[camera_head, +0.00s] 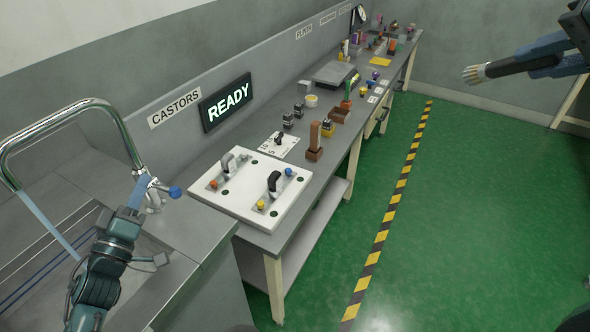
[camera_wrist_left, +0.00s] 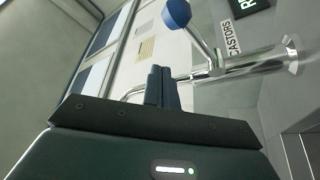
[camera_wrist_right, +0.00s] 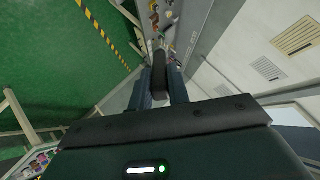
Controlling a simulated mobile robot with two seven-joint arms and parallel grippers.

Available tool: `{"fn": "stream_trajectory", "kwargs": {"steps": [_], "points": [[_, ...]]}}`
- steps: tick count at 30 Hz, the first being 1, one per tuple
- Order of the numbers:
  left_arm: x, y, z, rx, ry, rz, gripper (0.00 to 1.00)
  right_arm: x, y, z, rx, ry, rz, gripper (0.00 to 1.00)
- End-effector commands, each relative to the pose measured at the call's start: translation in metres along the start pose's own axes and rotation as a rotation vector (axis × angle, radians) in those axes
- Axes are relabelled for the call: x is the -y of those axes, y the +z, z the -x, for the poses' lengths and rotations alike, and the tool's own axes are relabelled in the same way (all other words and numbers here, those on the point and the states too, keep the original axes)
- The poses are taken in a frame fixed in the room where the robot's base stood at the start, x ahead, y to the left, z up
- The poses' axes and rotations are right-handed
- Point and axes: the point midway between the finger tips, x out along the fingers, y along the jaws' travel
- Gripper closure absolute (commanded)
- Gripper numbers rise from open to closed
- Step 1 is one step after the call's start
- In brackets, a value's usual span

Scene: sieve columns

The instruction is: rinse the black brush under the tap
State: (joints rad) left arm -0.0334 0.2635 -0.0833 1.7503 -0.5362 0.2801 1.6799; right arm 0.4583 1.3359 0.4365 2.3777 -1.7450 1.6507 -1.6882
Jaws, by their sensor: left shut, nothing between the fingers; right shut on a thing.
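The black brush (camera_head: 515,66) has a black handle and pale bristles pointing left. My right gripper (camera_head: 546,60) is shut on its handle, high at the far right over the floor, well away from the sink. The handle (camera_wrist_right: 160,75) shows between the fingers in the right wrist view. The chrome tap (camera_head: 95,103) arches over the sink at the left. A bluish stream of water (camera_head: 47,225) falls from its spout. My left gripper (camera_head: 140,188) is shut and empty, close beside the tap's blue-knobbed lever (camera_head: 174,191); I cannot tell whether they touch. The knob (camera_wrist_left: 176,13) shows in the left wrist view.
A long grey bench (camera_head: 228,152) runs away from the sink. It carries a white board (camera_head: 236,204) with castors, blocks and other small items. A sign (camera_head: 226,103) reads READY. The green floor (camera_head: 470,220) right of the striped line is clear.

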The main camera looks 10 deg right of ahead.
Motion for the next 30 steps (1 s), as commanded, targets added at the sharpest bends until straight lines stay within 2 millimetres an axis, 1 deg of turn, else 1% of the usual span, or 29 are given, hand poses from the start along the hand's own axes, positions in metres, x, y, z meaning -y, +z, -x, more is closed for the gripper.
{"fn": "stream_trajectory", "kwargs": {"steps": [1,2,3,4,6,9,12,24,30], "points": [[-0.001,-0.002,-0.012,-0.002,0.002,0.0,1.0,0.002,-0.002,0.002,0.0,0.0,0.0,1.0],[-0.002,-0.002,-0.018,-0.003,0.002,-0.001,1.0,0.002,-0.002,0.002,0.0,0.0,0.0,1.0],[0.0,0.002,-0.021,-0.001,0.0,0.003,1.0,0.002,-0.002,0.002,0.0,0.0,0.0,1.0],[0.001,0.011,-0.016,0.0,-0.004,0.007,1.0,0.001,-0.001,0.001,0.0,0.0,0.0,1.0],[0.001,0.021,-0.011,0.0,-0.003,0.006,1.0,0.001,-0.001,0.001,0.0,0.0,0.0,1.0],[0.001,0.03,-0.008,-0.001,-0.001,0.003,1.0,0.0,0.0,0.0,0.0,0.0,0.0,1.0],[0.001,0.035,-0.006,-0.001,-0.001,0.001,1.0,0.0,0.0,0.0,0.0,0.0,0.0,1.0],[0.0,0.038,-0.004,0.0,-0.001,0.0,1.0,0.0,0.0,0.0,0.0,0.0,0.0,1.0],[0.003,0.044,-0.002,0.002,-0.001,0.0,1.0,0.002,-0.002,0.002,0.0,0.0,0.0,1.0]]}}
